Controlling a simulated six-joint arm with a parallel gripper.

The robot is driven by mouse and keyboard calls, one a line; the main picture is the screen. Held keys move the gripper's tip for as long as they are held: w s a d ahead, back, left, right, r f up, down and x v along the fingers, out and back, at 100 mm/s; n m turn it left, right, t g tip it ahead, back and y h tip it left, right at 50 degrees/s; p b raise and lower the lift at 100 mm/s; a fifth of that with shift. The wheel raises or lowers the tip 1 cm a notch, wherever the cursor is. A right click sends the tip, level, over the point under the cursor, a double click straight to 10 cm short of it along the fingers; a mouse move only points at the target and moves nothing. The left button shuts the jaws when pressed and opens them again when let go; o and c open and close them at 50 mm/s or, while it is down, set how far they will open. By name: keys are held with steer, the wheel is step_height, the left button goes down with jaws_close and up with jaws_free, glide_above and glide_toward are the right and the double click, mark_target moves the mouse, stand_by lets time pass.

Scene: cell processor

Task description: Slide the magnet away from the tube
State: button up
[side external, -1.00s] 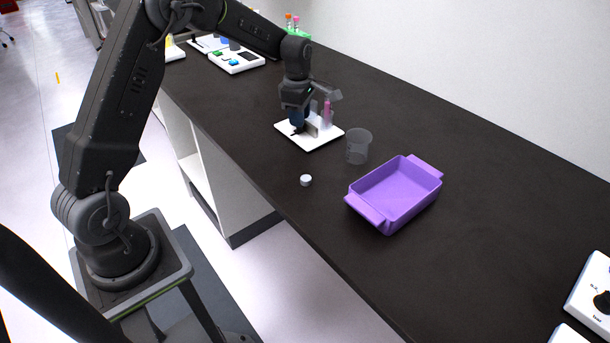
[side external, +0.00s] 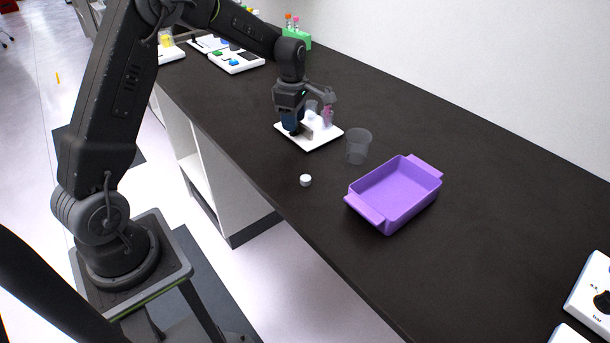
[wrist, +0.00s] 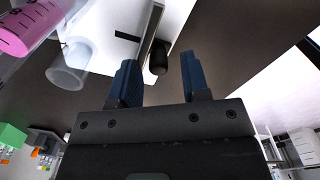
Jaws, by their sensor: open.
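The white cell processor stand (side external: 325,138) sits on the dark bench, and its white plate (wrist: 97,38) fills the top of the wrist view. A pink-filled tube (side external: 328,117) stands at the stand's right side; it is at the upper left of the wrist view (wrist: 25,28). A short black knob (wrist: 158,57), apparently the magnet's handle, sticks out beside a grey bar (wrist: 151,25). My gripper (wrist: 158,70) is open, its blue fingers on either side of the knob with gaps showing. In the side view my gripper (side external: 291,128) is low at the stand's left side and hides the knob.
A clear empty holder (wrist: 70,66) is near the pink tube. A green rack (side external: 298,38) is behind.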

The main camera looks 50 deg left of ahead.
steer(key=shift+s+r, duration=0.1)
steer(key=shift+r, duration=2.25)
steer(key=shift+r, duration=0.1)
steer(key=s+d+r+m+t, duration=0.2)
steer(key=s+d+r+m, duration=0.8)
steer(key=s+r+m, duration=0.1)
steer(key=s+d+m+t, duration=0.1)
steer(key=s+d+m, duration=0.2)
steer(key=s+m, duration=0.3)
steer(key=s+d+m+t, duration=0.2)
steer(key=s+m, duration=0.5)
steer(key=s, duration=0.2)
steer(key=shift+s+d+f, duration=0.15)
steer(key=shift+s+d, duration=0.1)
steer(key=shift+d, duration=0.15)
